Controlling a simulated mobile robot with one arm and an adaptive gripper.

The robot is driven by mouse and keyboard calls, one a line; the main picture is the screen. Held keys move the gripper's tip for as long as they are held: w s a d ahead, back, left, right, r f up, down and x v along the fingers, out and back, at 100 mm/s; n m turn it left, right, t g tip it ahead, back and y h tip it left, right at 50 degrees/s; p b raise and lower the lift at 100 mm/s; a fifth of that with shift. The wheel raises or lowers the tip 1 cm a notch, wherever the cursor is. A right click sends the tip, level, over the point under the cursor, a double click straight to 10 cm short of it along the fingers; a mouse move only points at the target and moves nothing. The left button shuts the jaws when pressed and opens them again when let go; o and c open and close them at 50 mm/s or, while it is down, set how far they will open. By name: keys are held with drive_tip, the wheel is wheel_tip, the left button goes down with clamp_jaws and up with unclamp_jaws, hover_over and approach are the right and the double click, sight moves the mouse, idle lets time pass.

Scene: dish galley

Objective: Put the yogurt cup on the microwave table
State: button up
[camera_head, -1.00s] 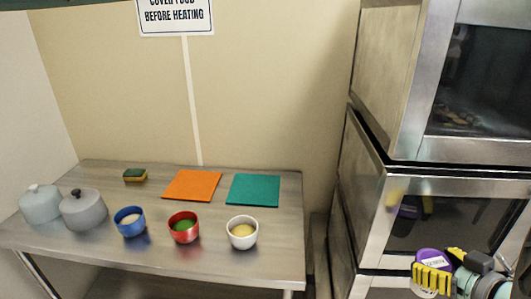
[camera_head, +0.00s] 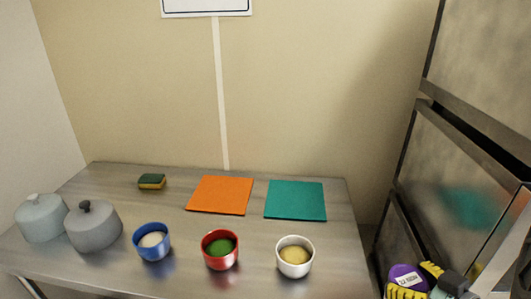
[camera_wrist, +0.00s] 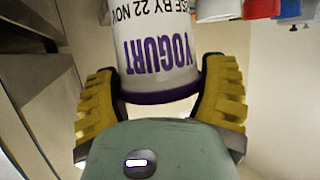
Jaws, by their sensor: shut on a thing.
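My gripper (camera_head: 418,281) is at the lower right of the head view, to the right of the table and apart from it. Its yellow fingers are shut on the yogurt cup (camera_head: 402,274), which shows a purple top and a white label. In the wrist view the cup (camera_wrist: 158,50) is white with purple "YOGURT" lettering and a purple rim, between the two yellow fingers. The steel table (camera_head: 120,190) stands at left and centre. Whether it is the microwave table I cannot tell, as no microwave is on it.
On the table are an orange mat (camera_head: 220,195), a teal mat (camera_head: 295,200), a sponge (camera_head: 152,181), two lidded pots (camera_head: 93,229) (camera_head: 41,220), and blue (camera_head: 152,250), red (camera_head: 220,260) and white (camera_head: 295,268) bowls along the front. Stacked steel appliances (camera_head: 460,180) stand right.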

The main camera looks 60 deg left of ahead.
drive_tip(key=shift+s+a+r+p+x, duration=0.2)
drive_tip(key=shift+s+x, duration=0.3)
drive_tip(key=shift+x, duration=2.25)
drive_tip(key=shift+s+a+r+p+x, duration=0.1)
drive_tip(key=shift+s+r+p+x, duration=0.3)
drive_tip(key=shift+x, duration=2.35)
drive_tip(key=shift+s+a+p+x, duration=0.2)
drive_tip(key=shift+s+x, duration=0.4)
drive_tip(key=shift+x, duration=2.1)
drive_tip(key=shift+f, duration=0.1)
drive_tip(key=o, duration=1.2)
drive_tip(key=shift+f, duration=0.1)
